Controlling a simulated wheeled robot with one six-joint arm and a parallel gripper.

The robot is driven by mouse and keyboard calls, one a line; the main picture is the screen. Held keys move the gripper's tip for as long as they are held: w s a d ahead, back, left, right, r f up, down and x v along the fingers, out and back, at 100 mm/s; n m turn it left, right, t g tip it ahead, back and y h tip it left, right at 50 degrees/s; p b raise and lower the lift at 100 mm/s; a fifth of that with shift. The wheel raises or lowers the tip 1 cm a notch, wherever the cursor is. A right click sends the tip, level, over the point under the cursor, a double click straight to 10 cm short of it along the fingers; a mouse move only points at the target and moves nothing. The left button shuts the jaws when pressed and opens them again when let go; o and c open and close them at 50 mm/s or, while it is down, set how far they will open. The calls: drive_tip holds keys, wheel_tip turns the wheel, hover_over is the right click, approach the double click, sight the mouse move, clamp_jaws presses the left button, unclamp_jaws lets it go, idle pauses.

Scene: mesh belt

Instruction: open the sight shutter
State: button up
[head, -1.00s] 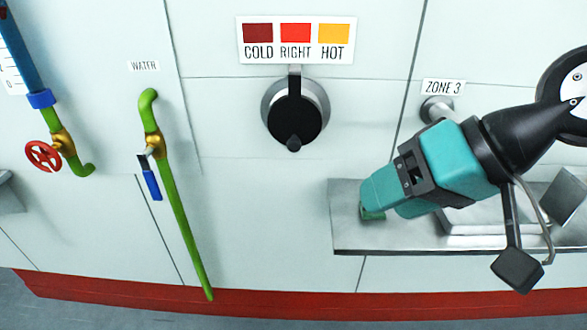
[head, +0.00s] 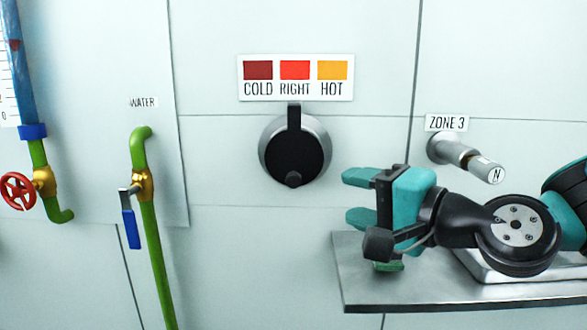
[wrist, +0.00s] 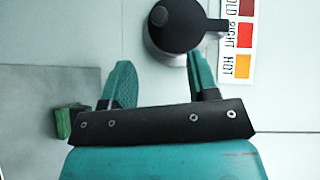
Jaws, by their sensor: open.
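The sight shutter looks to be the round black disc (head: 294,155) on a grey ring, under the colour label. A black tab points up from it and a small knob sits at its bottom. The disc also shows in the wrist view (wrist: 180,25), partly behind a finger. My gripper (head: 352,198) is open and empty, to the right of and below the disc in the head view. In the wrist view its two teal fingers (wrist: 160,75) are spread, with the right one overlapping the disc's edge in the picture. I see no contact in the head view.
The COLD RIGHT HOT label (head: 295,77) is above the disc. A grey shelf (head: 450,292) with a green block (head: 388,266) is below my arm. A ZONE 3 knob (head: 466,155) is at right. A green water pipe (head: 158,255) with a blue lever (head: 131,228) is at left.

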sight(297, 181)
drive_tip(key=p+x, duration=1.1)
drive_tip(key=x, duration=0.1)
drive_tip(key=shift+w+r, duration=0.1)
drive_tip(key=shift+w, duration=0.1)
drive_tip(key=shift+w+a+f, duration=0.2)
drive_tip(key=shift+w+a, duration=0.25)
drive_tip(key=shift+w, duration=0.05)
clamp_jaws()
